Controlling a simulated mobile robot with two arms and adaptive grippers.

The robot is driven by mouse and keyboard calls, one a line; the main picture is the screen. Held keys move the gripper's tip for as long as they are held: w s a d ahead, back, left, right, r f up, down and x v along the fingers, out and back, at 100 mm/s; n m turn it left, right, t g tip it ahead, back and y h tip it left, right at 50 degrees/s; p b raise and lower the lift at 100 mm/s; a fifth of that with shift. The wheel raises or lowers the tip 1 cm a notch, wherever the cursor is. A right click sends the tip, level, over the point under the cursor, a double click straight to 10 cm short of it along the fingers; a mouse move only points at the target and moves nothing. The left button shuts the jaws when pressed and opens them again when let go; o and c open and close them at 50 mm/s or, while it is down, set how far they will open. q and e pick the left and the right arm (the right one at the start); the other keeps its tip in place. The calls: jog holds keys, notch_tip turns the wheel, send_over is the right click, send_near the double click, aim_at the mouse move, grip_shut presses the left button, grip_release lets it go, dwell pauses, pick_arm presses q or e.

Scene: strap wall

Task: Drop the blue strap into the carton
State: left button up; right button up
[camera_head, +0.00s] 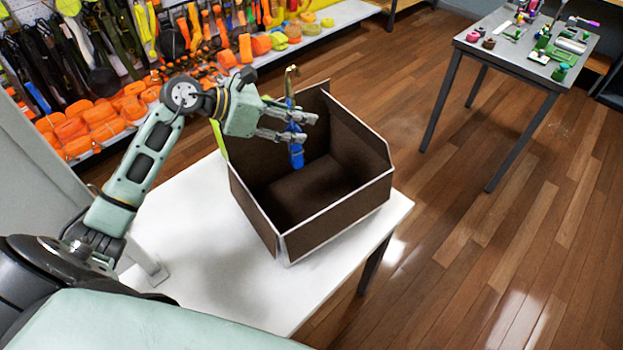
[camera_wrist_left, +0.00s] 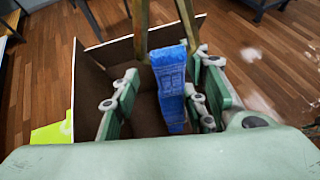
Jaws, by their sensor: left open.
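The blue strap (camera_head: 296,155) hangs upright over the inside of the open brown carton (camera_head: 335,222), with a brass-coloured hook at its top. It also shows in the left wrist view (camera_wrist_left: 172,85), between the two fingers. My left gripper (camera_head: 309,128) is over the carton, with its fingers open on either side of the strap. In the left wrist view the right finger is close to the strap and a gap shows on the left; I cannot tell whether either finger touches it. My right gripper is not in view.
The carton stands on a white table (camera_head: 215,235). A yellow-green piece (camera_head: 219,140) shows at its left side. A rack of orange and black straps (camera_head: 110,115) stands behind. A grey table (camera_head: 522,58) with small items is at the back right. Wooden floor lies between.

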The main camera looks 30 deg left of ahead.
pick_arm(q)
jog(key=v, duration=0.5)
jog(key=shift+s, duration=0.1)
jog(key=shift+a, duration=0.15)
